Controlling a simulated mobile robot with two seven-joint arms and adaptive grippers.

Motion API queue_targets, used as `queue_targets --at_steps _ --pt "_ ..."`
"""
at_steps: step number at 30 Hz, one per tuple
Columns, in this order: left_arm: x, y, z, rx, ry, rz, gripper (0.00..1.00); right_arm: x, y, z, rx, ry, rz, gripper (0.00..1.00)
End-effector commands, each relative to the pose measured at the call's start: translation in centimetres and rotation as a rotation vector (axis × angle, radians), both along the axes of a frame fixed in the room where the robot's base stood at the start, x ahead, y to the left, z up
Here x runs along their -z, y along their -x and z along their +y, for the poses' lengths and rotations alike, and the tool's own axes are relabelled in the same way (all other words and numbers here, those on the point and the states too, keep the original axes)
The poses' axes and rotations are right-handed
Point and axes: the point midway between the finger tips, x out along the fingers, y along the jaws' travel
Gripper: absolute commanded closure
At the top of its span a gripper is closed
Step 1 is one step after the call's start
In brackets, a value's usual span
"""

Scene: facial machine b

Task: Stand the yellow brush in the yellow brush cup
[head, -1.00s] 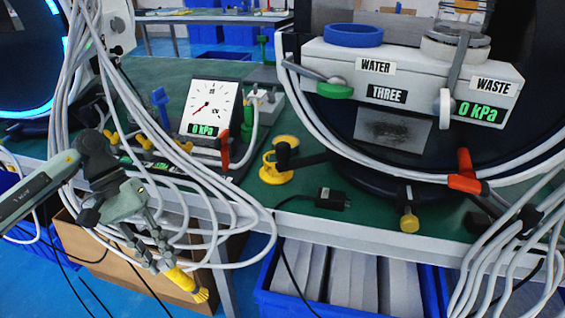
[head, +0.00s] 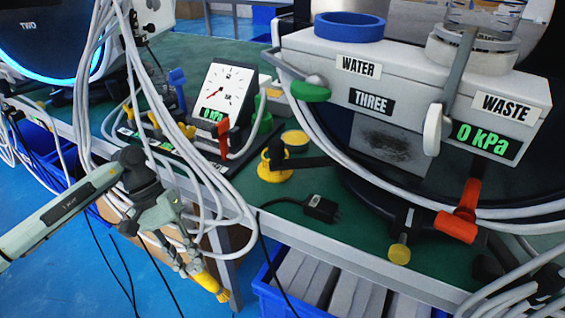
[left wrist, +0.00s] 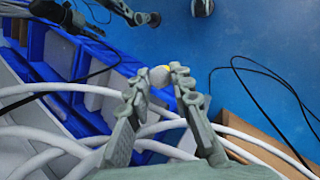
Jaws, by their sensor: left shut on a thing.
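My left gripper (head: 188,266) is shut on the yellow brush (head: 208,282) in the head view. It holds the brush tilted, bristles down, over the floor in front of the bench edge. In the left wrist view, a pale end of the brush (left wrist: 160,75) shows between the fingertips (left wrist: 158,84). A round yellow holder (head: 276,170) stands on the green bench top, right of and beyond my gripper; it may be the brush cup, but I cannot tell for sure. What seems my right gripper (left wrist: 142,14) shows small at the top of the left wrist view.
White hoses (head: 92,110) hang in front of the bench near my left arm. The gauge (head: 228,88), a black plug (head: 318,207) and the WATER/WASTE machine (head: 415,90) occupy the bench. A blue bin (head: 268,300) of grey slabs stands below the edge.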

Motion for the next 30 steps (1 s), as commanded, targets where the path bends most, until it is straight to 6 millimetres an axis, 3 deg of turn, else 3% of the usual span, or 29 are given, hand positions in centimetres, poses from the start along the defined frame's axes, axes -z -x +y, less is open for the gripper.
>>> queue_targets --at_steps 8,14,30 --pt "0.3 0.1 0.0 0.000 0.000 0.000 1.00 0.0 0.0 -0.3 -0.002 0.004 0.000 0.71" --pt "0.2 0.1 0.0 0.000 0.000 0.000 1.00 0.0 -0.1 0.7 0.004 -0.011 -0.001 0.71" --pt "-2.8 0.1 0.1 0.000 -0.002 -0.001 1.00 0.8 -0.1 0.4 0.003 -0.006 -0.001 0.71"
